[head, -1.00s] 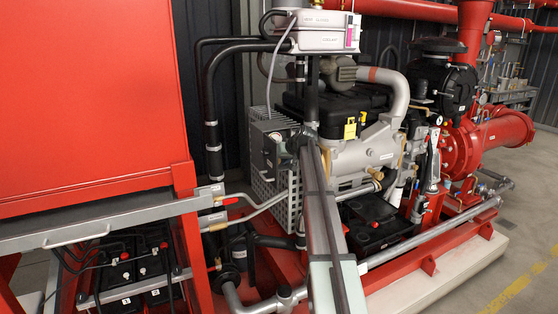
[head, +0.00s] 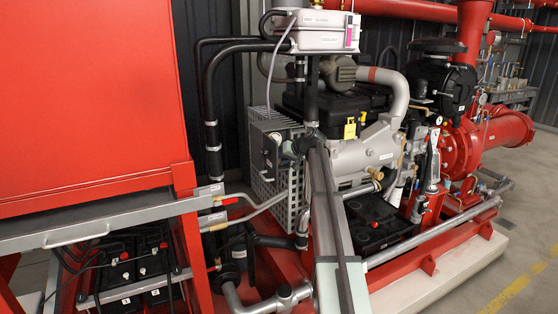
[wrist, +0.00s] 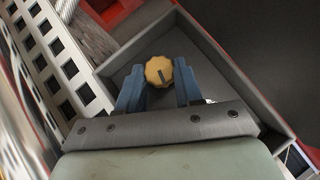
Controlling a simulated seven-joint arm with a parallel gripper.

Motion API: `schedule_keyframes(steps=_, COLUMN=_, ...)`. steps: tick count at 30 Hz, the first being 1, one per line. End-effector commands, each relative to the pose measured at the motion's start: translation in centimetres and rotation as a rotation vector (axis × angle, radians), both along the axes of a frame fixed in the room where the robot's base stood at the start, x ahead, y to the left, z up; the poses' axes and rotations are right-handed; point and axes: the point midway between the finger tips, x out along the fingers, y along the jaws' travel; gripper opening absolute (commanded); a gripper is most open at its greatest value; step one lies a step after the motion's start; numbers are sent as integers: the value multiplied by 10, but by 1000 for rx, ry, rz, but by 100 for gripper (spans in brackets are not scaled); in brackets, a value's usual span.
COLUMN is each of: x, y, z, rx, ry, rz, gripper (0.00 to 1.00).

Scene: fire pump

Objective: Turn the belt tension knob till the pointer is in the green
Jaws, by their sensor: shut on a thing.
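The belt tension knob (wrist: 159,71) is a yellow, scalloped disc with a dark mark on its face, seen in the wrist view. It sits in front of a grey, tray-like housing (wrist: 210,48). My gripper (wrist: 160,82) has its blue fingers on either side of the knob and is shut on it. In the head view my arm reaches from the bottom edge to the perforated guard beside the engine. The knob is not visible there, and I cannot make out the gripper's fingers. I cannot make out a pointer or green band in either view.
A perforated metal guard (head: 263,181) stands left of my arm, and the grey engine (head: 362,155) stands right of it. A red cabinet (head: 80,100) fills the left side. Clear floor (head: 500,260) lies at the lower right.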

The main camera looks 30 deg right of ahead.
Motion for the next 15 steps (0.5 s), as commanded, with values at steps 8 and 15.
schedule_keyframes(steps=8, x=1, y=-3, z=-3, rx=195, ry=2, rz=1, gripper=4)
schedule_keyframes(steps=15, x=1, y=-2, z=-2, rx=219, ry=1, rz=1, gripper=4)
